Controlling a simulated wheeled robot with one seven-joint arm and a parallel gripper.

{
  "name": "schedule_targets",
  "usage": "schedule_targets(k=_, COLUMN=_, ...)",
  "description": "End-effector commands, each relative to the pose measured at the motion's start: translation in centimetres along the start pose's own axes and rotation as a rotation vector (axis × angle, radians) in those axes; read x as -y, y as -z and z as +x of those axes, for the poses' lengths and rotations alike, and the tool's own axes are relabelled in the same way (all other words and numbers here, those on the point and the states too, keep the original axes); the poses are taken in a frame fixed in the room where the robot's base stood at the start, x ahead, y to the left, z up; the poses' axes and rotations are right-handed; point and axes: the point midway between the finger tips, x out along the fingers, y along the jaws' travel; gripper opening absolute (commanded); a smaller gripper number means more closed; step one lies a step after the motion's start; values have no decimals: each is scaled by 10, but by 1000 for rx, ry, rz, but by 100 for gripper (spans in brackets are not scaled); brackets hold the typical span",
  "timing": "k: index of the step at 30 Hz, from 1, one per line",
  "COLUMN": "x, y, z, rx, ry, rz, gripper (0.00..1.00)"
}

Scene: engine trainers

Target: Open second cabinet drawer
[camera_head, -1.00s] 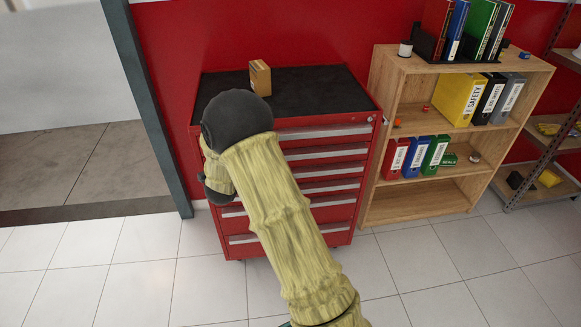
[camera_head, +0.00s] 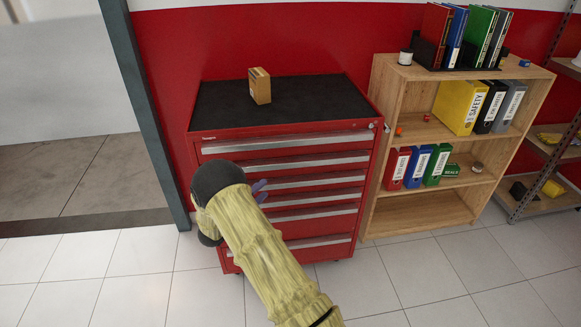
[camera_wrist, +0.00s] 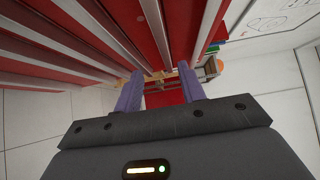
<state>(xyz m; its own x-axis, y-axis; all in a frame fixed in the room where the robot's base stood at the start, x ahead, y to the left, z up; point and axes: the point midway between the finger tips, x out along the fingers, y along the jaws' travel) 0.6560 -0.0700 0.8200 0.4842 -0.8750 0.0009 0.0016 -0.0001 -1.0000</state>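The red cabinet (camera_head: 201,150) stands against the red wall in the head view, with several stacked drawers and long silver handles. All its drawers look shut. The second drawer from the top (camera_head: 320,160) has its handle mostly in sight. My gripper (camera_head: 260,190) is in front of the drawer fronts, at about the height of the third or fourth drawer. Its purple fingers point right along the fronts. In the wrist view, my gripper (camera_wrist: 161,75) has its two fingers apart with nothing seen held. The drawer handles (camera_wrist: 155,30) run diagonally past them. I cannot tell whether a finger touches one.
A cardboard box (camera_head: 260,86) stands on the cabinet's black top. A wooden shelf (camera_head: 420,207) with binders stands close to the cabinet's right side. A grey door post (camera_head: 146,115) rises at the left. The tiled floor (camera_head: 420,270) in front is clear.

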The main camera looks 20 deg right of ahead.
Motion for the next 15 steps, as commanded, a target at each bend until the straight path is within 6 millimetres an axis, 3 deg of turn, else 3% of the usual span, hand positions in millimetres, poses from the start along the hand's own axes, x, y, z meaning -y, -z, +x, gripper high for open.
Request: schedule_targets(k=15, x=0, y=1, z=88, rx=-2, ry=0, rz=-1, gripper=40)
